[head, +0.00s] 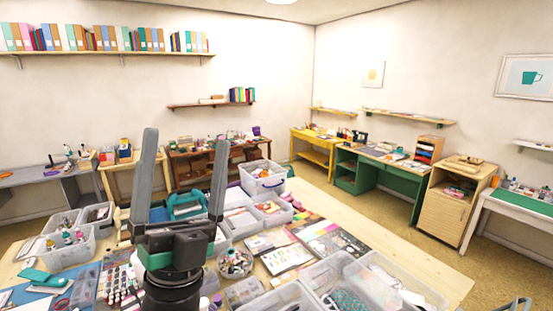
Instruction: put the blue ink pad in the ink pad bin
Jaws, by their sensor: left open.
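My left gripper (186,142) stands upright in the head view, its two grey fingers spread wide with nothing between them. It is over the near left part of the big wooden table. Several clear plastic bins stand on this table; one (262,188) is at the far end and another (70,255) is at the left. I cannot tell which is the ink pad bin. I cannot make out the blue ink pad for certain among the small items. A teal case (186,204) shows behind the gripper's fingers.
Large clear bins (392,275) fill the near right of the table (440,270). Flat printed sheets (330,241), a round tub of small items (235,263) and bottles crowd the middle. A bare strip runs along the right edge. Desks (385,180) line the walls.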

